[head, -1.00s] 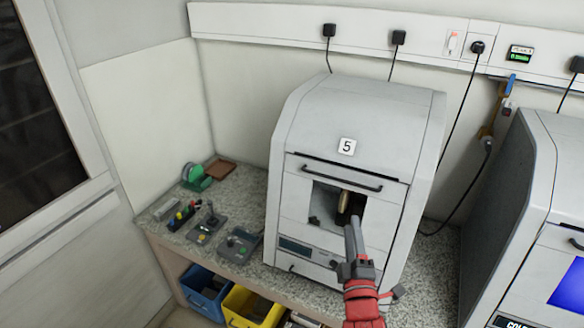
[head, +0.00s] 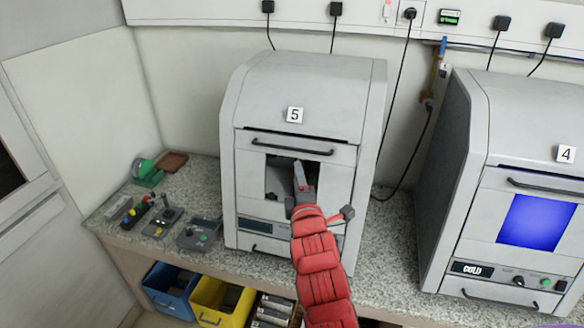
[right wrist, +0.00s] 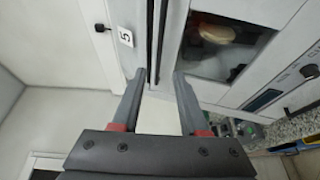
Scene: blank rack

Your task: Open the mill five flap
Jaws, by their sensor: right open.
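Mill five (head: 305,95) is the grey machine with a "5" label on its hood, left of centre in the head view. Its front flap (head: 246,175) is closed, with a dark window and a black bar handle (head: 290,149) along its top edge. My right gripper (head: 300,172) is open in front of the window, just below the handle. In the right wrist view the open fingers (right wrist: 159,75) point at the mill's front, with the dark handle bar (right wrist: 162,40) between the fingertips; contact cannot be told. A pale rounded thing (right wrist: 215,32) shows behind the window. My left gripper is out of view.
Machine 4 (head: 450,150), with a blue screen, stands to the right across a counter gap with a hanging cable. Small control boxes (head: 198,234) lie on the counter to the left. Blue (head: 170,288) and yellow (head: 220,300) bins sit below the counter.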

